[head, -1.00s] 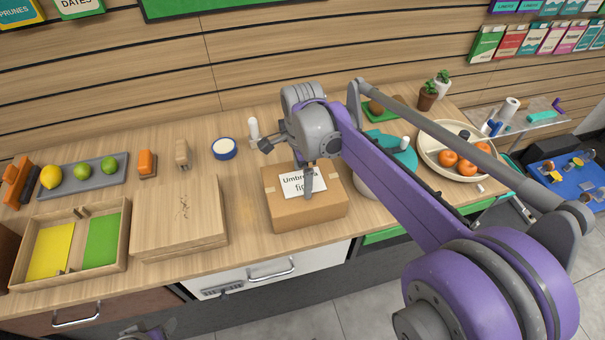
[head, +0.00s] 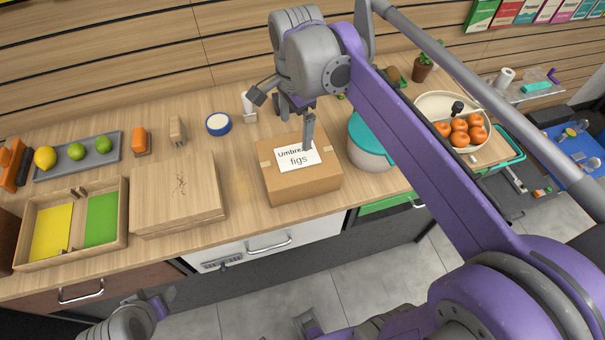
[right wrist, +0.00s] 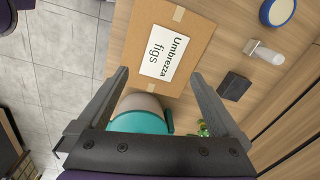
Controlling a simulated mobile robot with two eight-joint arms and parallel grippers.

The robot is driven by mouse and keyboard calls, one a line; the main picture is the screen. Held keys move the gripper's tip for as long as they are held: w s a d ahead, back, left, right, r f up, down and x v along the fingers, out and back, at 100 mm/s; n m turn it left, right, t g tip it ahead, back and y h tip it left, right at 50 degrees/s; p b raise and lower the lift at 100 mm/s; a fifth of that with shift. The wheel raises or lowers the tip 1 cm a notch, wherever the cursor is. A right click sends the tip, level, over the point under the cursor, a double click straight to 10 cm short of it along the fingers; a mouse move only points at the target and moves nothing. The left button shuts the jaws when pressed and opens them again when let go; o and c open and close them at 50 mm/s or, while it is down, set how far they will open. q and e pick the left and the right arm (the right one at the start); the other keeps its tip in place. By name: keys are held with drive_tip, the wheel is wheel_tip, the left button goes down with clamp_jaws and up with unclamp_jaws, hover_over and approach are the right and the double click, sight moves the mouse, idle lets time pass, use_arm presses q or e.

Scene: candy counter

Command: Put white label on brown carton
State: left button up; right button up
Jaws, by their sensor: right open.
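The white label (head: 298,160), printed "Umbrezza figs", lies flat on top of the brown carton (head: 296,188). In the right wrist view the whole label (right wrist: 163,55) shows on the carton (right wrist: 190,29), a little askew to its edges. My right gripper (head: 296,120) is over the carton's back part, open and empty. In the right wrist view its two fingers (right wrist: 160,74) are wide apart with nothing between them, and the label is beyond their tips. Parts of my left arm show at the bottom of the head view; its jaw opening is unclear.
A teal-lidded pot (head: 371,145) stands close right of the carton. A wooden box (head: 178,205) is to its left, a blue-rimmed dish (head: 218,124) and white bottle (head: 249,107) behind. A tray of oranges (head: 478,112) is further right.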

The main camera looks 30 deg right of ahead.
drive_tip(key=s+a+f+n+t, duration=0.2)
drive_tip(key=s+f+n, duration=0.5)
drive_tip(key=n, duration=0.2)
drive_tip(key=s+a+f+n+t, duration=0.2)
drive_tip(key=s+a+f+n, duration=0.1)
drive_tip(key=s+f+n, duration=0.4)
drive_tip(key=shift+a+f+n+t, duration=0.3)
drive_tip(key=shift+a+f+n, duration=0.05)
drive_tip(key=shift+f+n, duration=0.5)
drive_tip(key=shift+r, duration=0.15)
